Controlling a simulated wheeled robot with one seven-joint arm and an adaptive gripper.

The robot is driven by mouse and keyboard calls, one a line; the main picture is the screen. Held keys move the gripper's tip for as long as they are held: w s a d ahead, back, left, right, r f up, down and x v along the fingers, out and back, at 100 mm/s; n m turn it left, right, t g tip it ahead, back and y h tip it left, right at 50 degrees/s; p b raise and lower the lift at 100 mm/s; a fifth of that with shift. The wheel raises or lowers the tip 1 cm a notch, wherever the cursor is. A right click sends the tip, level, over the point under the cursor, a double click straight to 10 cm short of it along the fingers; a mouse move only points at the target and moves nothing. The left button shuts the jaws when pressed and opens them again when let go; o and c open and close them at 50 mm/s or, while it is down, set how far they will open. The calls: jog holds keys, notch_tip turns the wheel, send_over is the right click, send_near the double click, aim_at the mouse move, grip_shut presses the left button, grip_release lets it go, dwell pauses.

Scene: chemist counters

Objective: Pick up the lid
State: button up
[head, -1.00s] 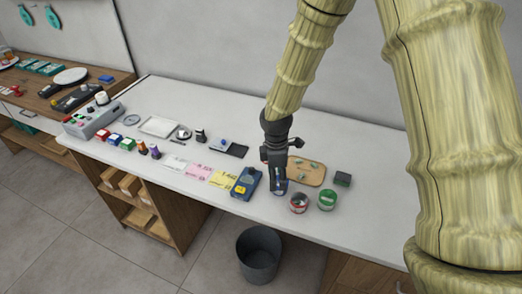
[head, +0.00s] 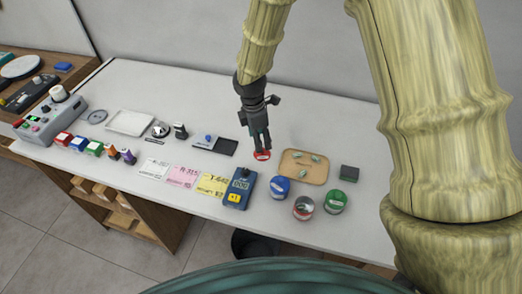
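A small round red lid (head: 262,156) with a pale label lies on the white counter, left of the wooden tray. My gripper (head: 263,149) points down with its fingertips at the lid, partly covering its far side. Whether the fingers touch or grip it is too small to tell. In front stand a blue-topped jar (head: 279,187), a jar with a dark top and red band (head: 303,208) that looks open, and a green-topped jar (head: 335,201).
A blue device (head: 240,188) and coloured cards (head: 183,177) lie to the left. The counter (head: 320,127) behind is clear.

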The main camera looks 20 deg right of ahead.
jog(key=shift+s+d+f, duration=0.1)
jog(key=shift+s+f, duration=0.05)
jog(key=shift+s, duration=0.15)
jog(key=shift+w+d+f, duration=0.1)
jog(key=shift+w+f, duration=0.95)
jog(key=shift+f, duration=0.2)
jog(key=shift+f+p, duration=0.2)
jog(key=shift+p, duration=0.3)
jog(key=shift+s+d+f+p, duration=0.1)
jog(key=shift+s+f+p, duration=0.4)
jog(key=shift+p, duration=0.05)
jog(key=shift+s+f, duration=0.1)
jog(key=shift+f, duration=0.25)
jog(key=shift+w+d+f+p, duration=0.1)
jog(key=shift+w+f+p, duration=0.1)
jog(key=shift+f, duration=0.4)
jog(key=shift+w+d+f+p, duration=0.1)
jog(key=shift+w+f+p, duration=0.1)
jog(key=shift+f, duration=0.35)
jog(key=shift+s+r, duration=0.1)
jog(key=shift+s, duration=0.15)
jog(key=shift+w, duration=0.15)
jog(key=c, duration=0.5)
grip_shut()
